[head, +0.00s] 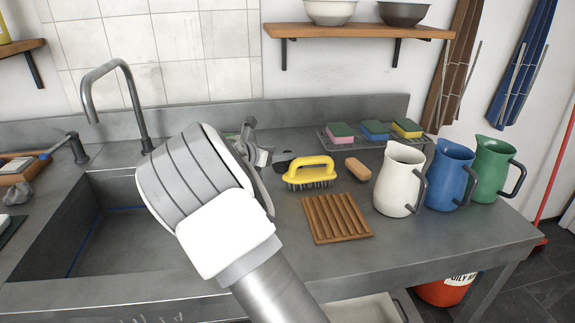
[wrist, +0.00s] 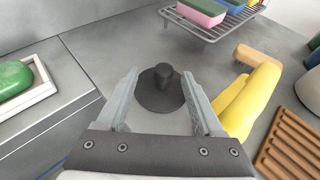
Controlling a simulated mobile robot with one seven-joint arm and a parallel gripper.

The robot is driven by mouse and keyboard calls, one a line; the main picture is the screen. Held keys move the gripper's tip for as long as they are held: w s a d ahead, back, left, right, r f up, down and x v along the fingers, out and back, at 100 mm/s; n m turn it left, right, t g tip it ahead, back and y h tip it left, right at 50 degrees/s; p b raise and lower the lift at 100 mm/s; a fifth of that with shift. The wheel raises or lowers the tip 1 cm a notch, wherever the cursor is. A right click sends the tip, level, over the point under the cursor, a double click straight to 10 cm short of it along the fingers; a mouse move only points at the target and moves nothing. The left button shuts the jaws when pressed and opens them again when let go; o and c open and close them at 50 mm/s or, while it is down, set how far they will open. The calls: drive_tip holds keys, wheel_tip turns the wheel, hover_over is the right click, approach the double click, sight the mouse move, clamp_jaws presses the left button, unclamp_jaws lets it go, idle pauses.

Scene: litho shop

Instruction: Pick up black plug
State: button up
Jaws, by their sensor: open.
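The black plug (wrist: 161,92) is a round disc with a short raised knob, lying on the grey steel counter. In the head view, a dark piece that looks like its edge (head: 281,158) shows between my gripper and the yellow brush; the rest is hidden by my gripper. My gripper (wrist: 160,78) is open in the wrist view, one finger to each side of the plug, with nothing held. In the head view my gripper (head: 257,150) is over the counter right of the sink, mostly hidden behind my wrist. I cannot tell whether the fingers touch the counter.
A yellow brush (head: 310,172) lies close by the right finger. A brown soap block (head: 357,169), slatted wooden board (head: 337,218) and sponge rack (head: 328,142) are farther right, with several jugs beyond. The sink (head: 110,245) is left. In the wrist view, green soap (wrist: 13,79) sits at left.

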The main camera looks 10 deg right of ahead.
drive_tip(key=x, duration=0.3)
drive_tip(key=b+x, duration=0.1)
drive_tip(key=shift+s+d+f, duration=0.1)
drive_tip(key=shift+d+f, duration=0.25)
drive_tip(key=shift+f, duration=0.1)
clamp_jaws()
